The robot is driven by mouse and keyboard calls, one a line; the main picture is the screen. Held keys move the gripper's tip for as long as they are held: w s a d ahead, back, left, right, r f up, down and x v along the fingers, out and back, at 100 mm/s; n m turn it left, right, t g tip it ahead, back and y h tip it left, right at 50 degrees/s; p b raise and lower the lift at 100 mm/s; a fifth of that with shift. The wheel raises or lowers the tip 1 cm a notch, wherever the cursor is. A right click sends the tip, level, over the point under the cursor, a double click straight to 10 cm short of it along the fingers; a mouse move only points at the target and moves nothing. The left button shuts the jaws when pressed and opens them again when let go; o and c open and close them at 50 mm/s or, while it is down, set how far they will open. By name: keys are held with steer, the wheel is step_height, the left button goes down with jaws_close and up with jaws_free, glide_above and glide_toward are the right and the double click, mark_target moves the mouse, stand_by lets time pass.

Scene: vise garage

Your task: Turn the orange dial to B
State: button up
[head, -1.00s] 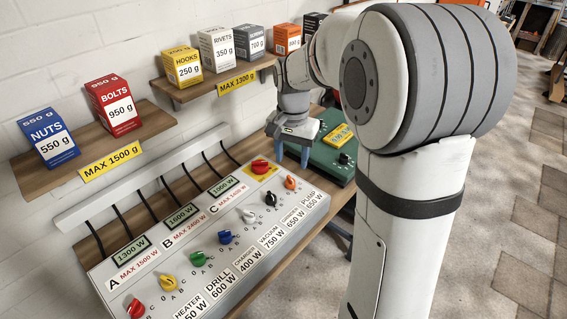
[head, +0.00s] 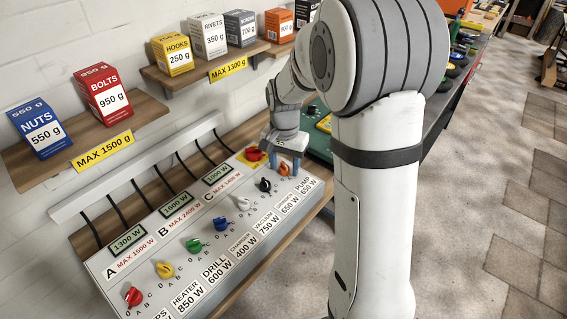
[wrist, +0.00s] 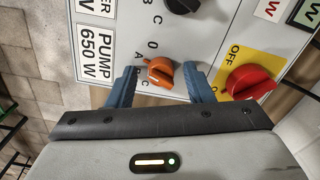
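The orange dial (wrist: 160,72) is on the grey control panel (head: 130,263) beside the PUMP 650 W label. My gripper (wrist: 159,69) is open, with one blue finger on each side of the dial and a gap visible at both sides. In the head view my gripper (head: 284,156) is over the panel's far right end, and the orange dial (head: 285,170) shows partly beneath it.
A red knob (wrist: 250,82) on a yellow OFF plate is close to the right finger. A black dial (wrist: 182,4) is beyond the orange one. White (head: 244,204), blue (head: 221,224), green (head: 193,245), yellow and red dials line the panel.

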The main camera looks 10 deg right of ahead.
steer(key=shift+a, duration=0.1)
steer(key=c, duration=0.9)
steer(key=shift+n, duration=0.3)
steer(key=n, duration=0.3)
steer(key=shift+n+b, duration=0.35)
steer(key=shift+n, duration=1.65)
steer(key=o, duration=1)
steer(key=shift+c, duration=0.2)
steer(key=shift+r, duration=0.1)
